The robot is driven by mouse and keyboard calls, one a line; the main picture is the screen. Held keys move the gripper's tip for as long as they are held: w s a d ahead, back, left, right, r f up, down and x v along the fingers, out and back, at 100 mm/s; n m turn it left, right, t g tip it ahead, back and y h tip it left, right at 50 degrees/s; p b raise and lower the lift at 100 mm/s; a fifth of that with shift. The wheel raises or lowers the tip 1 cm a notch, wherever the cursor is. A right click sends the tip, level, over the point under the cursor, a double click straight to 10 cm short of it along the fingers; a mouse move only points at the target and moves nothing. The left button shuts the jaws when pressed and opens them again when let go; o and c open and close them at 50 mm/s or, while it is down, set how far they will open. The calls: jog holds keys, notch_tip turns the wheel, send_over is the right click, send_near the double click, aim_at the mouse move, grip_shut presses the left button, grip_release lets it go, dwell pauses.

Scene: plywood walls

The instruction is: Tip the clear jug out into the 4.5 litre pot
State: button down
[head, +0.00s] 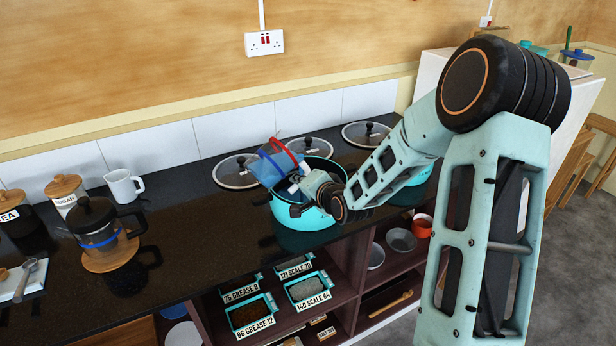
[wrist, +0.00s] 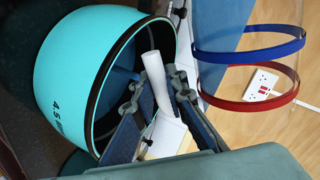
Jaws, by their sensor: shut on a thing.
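The 4.5 litre pot (head: 303,222) is turquoise with a dark inside and stands on the black worktop; its marking and open mouth show in the wrist view (wrist: 70,75). The clear jug (head: 276,163) has a red and a blue band and is tilted above the pot's mouth; it also fills the right of the wrist view (wrist: 250,52). A blue patch shows in or behind it; I cannot tell its contents. My gripper (head: 302,188) is shut around the jug's pale handle (wrist: 155,78), over the pot's rim. Part of the pot's inside is hidden.
Several glass lids (head: 236,171) lie behind the pot along the tiled wall. A cafetiere (head: 97,230), a white mug (head: 124,186) and canisters stand left. Labelled trays (head: 252,314) sit on shelves below. The worktop between cafetiere and pot is clear.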

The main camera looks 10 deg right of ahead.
jog(key=shift+s+a+f+m+y+p, duration=0.1)
jog(key=shift+a+f+m+y+p, duration=0.25)
jog(key=shift+p, duration=0.75)
jog(key=shift+w+d+r+m+g+y+p, duration=0.25)
jog(key=shift+d+r+m+g+y+p, duration=0.25)
jog(key=shift+p, duration=0.75)
dwell(0.3)
jog(key=shift+s+a+f+m+y, duration=0.2)
jog(key=shift+f+m+y, duration=0.15)
jog(key=shift+f+m, duration=0.3)
dwell(0.9)
